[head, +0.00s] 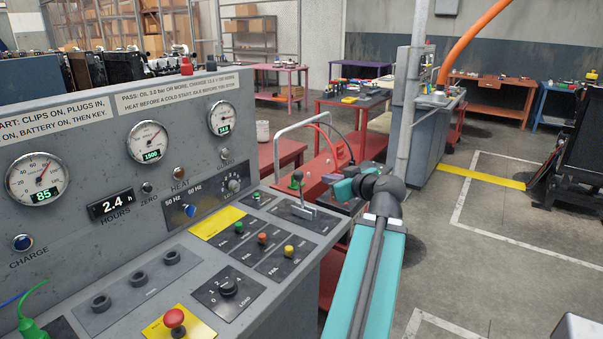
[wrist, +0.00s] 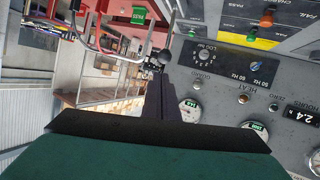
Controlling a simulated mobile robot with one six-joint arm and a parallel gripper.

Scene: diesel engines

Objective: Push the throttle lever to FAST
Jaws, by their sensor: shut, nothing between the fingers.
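The throttle lever (head: 299,188) is a thin upright rod with a dark knob on a dark plate at the right end of the grey control panel (head: 150,225). In the wrist view a dark round knob (wrist: 193,59), seemingly the lever's, shows just beside my fingertips. My gripper (head: 334,181) is shut and empty, a little right of the lever in the head view; its dark fingers also show in the wrist view (wrist: 160,72). I cannot tell whether they touch the lever. The lever's FAST marking is not readable.
A grey tubular handle (head: 313,116) arches behind the lever. A green button (head: 255,196), indicator lamps and a red stop knob (head: 174,319) sit on the panel. A red table (head: 352,108) stands behind. The floor (head: 480,250) to the right is open.

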